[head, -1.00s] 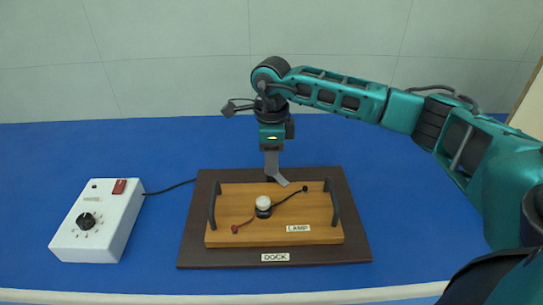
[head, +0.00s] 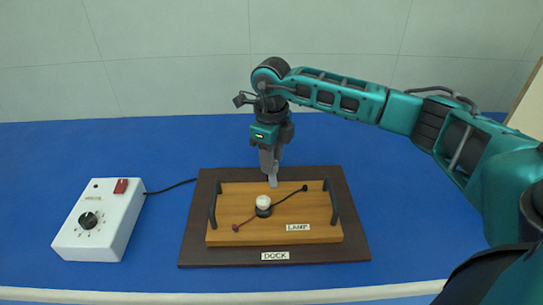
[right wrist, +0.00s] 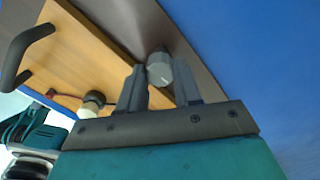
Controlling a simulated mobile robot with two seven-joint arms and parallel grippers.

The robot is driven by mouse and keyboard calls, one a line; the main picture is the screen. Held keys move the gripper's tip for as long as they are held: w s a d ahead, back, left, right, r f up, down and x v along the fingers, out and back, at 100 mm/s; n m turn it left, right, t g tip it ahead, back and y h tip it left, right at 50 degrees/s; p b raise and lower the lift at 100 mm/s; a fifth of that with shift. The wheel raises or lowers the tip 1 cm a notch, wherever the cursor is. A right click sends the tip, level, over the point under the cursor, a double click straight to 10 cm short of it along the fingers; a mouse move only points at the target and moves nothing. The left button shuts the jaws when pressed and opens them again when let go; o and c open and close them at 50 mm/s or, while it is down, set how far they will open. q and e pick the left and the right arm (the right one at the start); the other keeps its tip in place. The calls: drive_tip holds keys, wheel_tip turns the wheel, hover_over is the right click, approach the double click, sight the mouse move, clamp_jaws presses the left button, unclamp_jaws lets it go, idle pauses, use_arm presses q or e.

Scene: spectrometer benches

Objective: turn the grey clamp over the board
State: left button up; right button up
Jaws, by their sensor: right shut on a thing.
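My right gripper (head: 271,168) is at the back edge of the wooden board and points down. It is shut on the grey clamp (head: 273,181), whose lower end shows below the fingers and reaches over the board's back edge. In the right wrist view the clamp's grey knob (right wrist: 160,70) sits between the two fingers (right wrist: 160,82). The fingers hide part of the clamp. The wooden board (head: 310,207), labelled LAMP, lies on the dark dock plate (head: 192,235). My left gripper is not in view.
A small white lamp (head: 263,202) with a red and a black lead stands on the board. Black handles (head: 334,203) rise at both board ends. A white control box (head: 112,228) with a dial and red switch stands left. The blue bench (head: 400,200) is clear to the right.

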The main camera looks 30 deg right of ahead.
drive_tip(key=o, duration=1)
drive_tip(key=shift+o, duration=0.2)
wheel_tip(320, 180, up, 13)
drive_tip(key=shift+f, duration=0.1)
idle(0.5)
